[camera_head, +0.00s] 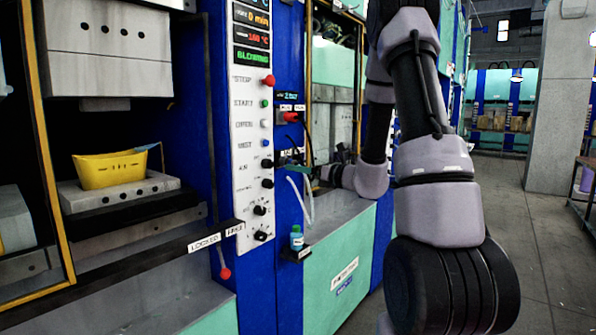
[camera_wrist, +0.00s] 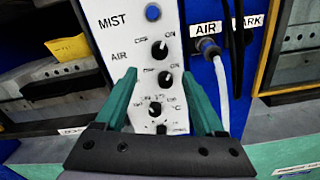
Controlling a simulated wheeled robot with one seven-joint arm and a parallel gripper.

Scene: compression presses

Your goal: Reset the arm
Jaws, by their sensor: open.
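My arm (camera_head: 437,195) reaches from the lower right up and back toward the press's control panel. In the wrist view my gripper (camera_wrist: 160,78) is open, with its two green fingers apart and nothing between them. The fingers point at the lower part of the white control panel (camera_wrist: 118,38), on either side of its lower knob (camera_wrist: 156,110). Whether they touch the panel cannot be told. In the head view the gripper is small and dark beside the panel (camera_head: 254,150).
A yellow part (camera_head: 108,170) sits on the lower plate inside the open press at left. A hose (camera_wrist: 221,88) hangs right of the gripper. The floor at right (camera_head: 510,200) is clear.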

